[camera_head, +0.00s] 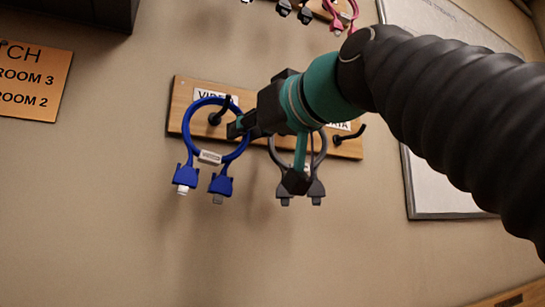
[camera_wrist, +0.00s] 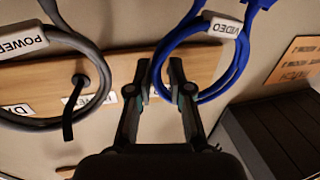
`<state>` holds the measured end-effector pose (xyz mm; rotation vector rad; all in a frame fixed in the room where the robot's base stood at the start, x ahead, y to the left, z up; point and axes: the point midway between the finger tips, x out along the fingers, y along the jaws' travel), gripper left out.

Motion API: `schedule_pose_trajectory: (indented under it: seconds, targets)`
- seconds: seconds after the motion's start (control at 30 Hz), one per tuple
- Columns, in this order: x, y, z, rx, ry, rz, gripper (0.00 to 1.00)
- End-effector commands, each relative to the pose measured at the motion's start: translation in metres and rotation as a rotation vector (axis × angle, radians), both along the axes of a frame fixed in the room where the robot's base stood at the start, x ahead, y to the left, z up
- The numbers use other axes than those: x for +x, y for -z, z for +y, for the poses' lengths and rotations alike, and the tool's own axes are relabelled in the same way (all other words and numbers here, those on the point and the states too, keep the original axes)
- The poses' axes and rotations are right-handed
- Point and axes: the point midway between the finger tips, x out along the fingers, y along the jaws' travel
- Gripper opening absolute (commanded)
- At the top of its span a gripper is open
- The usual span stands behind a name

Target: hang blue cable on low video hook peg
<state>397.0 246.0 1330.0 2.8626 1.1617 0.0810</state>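The blue cable (camera_head: 243,148) is a loop with two blue plugs (camera_head: 220,186) hanging below it and a white tag. In the head view the loop surrounds the base of the dark video hook peg (camera_head: 214,119); I cannot tell whether it rests on the peg. My gripper (camera_head: 240,126) is at the loop's right side. In the wrist view my gripper (camera_wrist: 160,75) has its fingertips apart, with one edge of the blue loop (camera_wrist: 157,70) passing between them. The cable's tag (camera_wrist: 223,28) reads VIDEO. The peg is not clear in the wrist view.
A grey cable (camera_head: 317,160) hangs close to the right, partly behind my gripper; its tag (camera_wrist: 22,43) reads POWER. Another hook (camera_head: 347,135) sticks out at the wooden board's (camera_head: 179,105) right end. A whiteboard (camera_head: 430,185) is farther right. The wall below is clear.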

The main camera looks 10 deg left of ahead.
Motion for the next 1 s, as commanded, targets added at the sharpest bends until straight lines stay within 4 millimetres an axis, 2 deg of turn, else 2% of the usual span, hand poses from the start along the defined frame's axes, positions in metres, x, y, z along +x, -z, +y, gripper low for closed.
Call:
schedule_pose_trajectory:
  seconds: [0.03, 0.07, 0.1, 0.47, 1.0]
  targets:
    - [0.0, 0.0, 0.0, 0.001, 0.0, -0.001, 0.36]
    - [0.0, 0.0, 0.0, 0.001, 0.0, -0.001, 0.44]
    - [0.0, 0.0, 0.0, 0.001, 0.0, -0.001, 0.46]
    - [-0.003, 0.0, -0.003, 0.0, 0.001, 0.0, 0.46]
    - [-0.062, 0.002, -0.062, 0.0, 0.005, 0.0, 0.46]
